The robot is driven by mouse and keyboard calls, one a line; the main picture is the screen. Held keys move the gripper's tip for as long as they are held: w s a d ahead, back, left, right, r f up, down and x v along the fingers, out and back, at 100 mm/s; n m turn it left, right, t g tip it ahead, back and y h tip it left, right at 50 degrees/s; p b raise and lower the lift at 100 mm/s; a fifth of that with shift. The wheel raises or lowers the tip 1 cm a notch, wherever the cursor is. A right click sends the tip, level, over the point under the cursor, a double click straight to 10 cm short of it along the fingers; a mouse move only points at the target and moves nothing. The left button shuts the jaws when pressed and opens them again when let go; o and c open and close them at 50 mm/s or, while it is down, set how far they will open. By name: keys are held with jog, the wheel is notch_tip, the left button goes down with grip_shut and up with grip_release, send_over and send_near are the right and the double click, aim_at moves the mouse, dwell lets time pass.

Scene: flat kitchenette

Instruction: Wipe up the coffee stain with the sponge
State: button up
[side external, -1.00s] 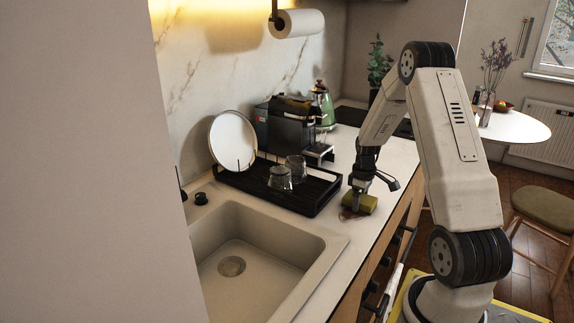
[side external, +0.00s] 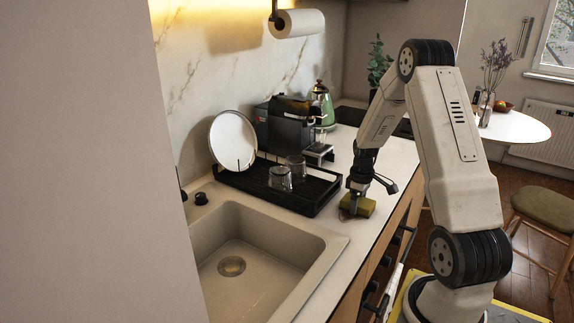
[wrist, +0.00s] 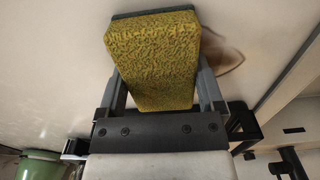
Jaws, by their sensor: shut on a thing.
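My gripper (side external: 357,197) is shut on a yellow-green sponge (side external: 360,206) with a darker layer on one side. The sponge is at the counter's front edge, right of the drying rack. In the wrist view the sponge (wrist: 153,58) sits between both fingers. A brown coffee stain (wrist: 226,56) shows on the pale counter beside the sponge, partly hidden behind it and a finger. In the side view only a faint trace of the stain (side external: 345,215) shows by the sponge. I cannot tell for sure whether the sponge touches the counter.
A black drying rack (side external: 312,203) with glasses and a white plate (side external: 232,142) stands left of my gripper. The sink (side external: 262,243) is at the front left. A coffee machine (side external: 290,128) and green kettle (side external: 321,104) stand behind. The counter beyond my gripper is clear.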

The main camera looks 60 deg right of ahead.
aim_at(344, 224)
jog(key=shift+a, duration=4.25)
jog(key=shift+w+a, duration=0.15)
jog(key=shift+a, duration=0.1)
jog(key=shift+d+f, duration=0.1)
jog(key=shift+d, duration=0.7)
jog(key=shift+d+r, duration=0.25)
jog(key=shift+d, duration=0.55)
jog(key=shift+d+f, duration=0.2)
jog(key=shift+d, duration=2.05)
jog(key=shift+d+r, duration=0.2)
jog(key=shift+d, duration=0.2)
jog(key=shift+d+f, duration=0.2)
jog(key=shift+d, duration=0.2)
jog(key=shift+d+r, duration=0.15)
jog(key=shift+d, duration=2.3)
jog(key=shift+a, duration=7.1)
notch_tip(344, 224, up, 8)
